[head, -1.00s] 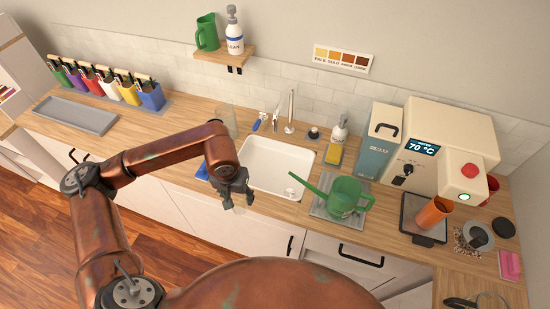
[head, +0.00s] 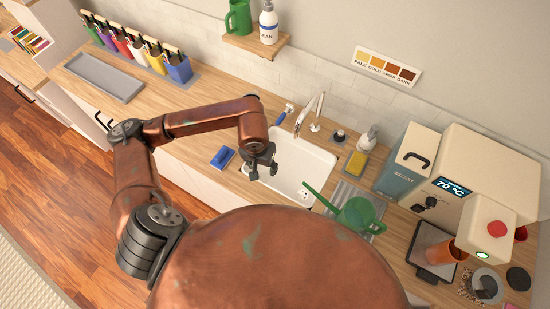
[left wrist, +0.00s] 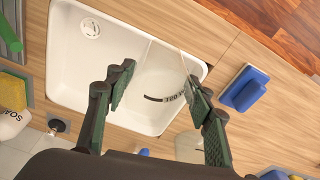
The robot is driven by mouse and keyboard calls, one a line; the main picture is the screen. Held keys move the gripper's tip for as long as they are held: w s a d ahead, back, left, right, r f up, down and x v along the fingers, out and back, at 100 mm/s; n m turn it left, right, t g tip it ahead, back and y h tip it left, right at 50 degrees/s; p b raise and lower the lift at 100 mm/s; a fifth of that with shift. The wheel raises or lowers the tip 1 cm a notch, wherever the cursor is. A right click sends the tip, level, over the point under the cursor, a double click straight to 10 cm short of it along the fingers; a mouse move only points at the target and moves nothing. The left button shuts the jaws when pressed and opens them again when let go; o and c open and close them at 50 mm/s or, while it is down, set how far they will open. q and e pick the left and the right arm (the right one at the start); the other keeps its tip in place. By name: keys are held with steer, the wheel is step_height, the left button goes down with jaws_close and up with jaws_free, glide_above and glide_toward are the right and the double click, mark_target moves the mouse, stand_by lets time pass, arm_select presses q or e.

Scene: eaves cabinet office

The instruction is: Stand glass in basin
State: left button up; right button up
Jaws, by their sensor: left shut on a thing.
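The white basin (head: 312,165) is set into the wooden counter, and it also shows in the left wrist view (left wrist: 72,70). My left gripper (head: 262,172) is over the basin's left part in the head view. In the left wrist view its two dark green fingers (left wrist: 160,92) are shut on a clear glass (left wrist: 163,78) with dark lettering and a dark band. The glass is seen against the white basin; its height above the basin floor is hard to tell. In the head view the glass is barely visible. My right gripper is not in view.
The tap (head: 312,112), soap bottle (head: 368,137) and yellow sponge (head: 356,162) are along the back and right.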

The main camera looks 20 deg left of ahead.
arm_select(q)
steer(key=w+f+p, duration=0.1)
steer(key=w+f, duration=0.2)
steer(key=w+a+f+p, duration=0.1)
steer(key=w+f, duration=0.2)
steer(key=w+f+p, duration=0.1)
steer(key=w+f, duration=0.2)
steer(key=f, duration=0.1)
steer(key=shift+w+a, duration=0.15)
steer(key=shift+a, duration=0.2)
steer(key=shift+f+p, duration=0.3)
steer(key=shift+f, duration=0.2)
steer(key=shift+w+f+b, duration=0.1)
steer(key=shift+f+b, duration=0.1)
steer(key=shift+b, duration=0.1)
steer(key=o, duration=1.4)
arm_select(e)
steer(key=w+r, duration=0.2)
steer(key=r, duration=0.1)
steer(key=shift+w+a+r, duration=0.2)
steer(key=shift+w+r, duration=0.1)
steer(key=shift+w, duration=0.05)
arm_select(q)
steer(key=shift+o, duration=0.2)
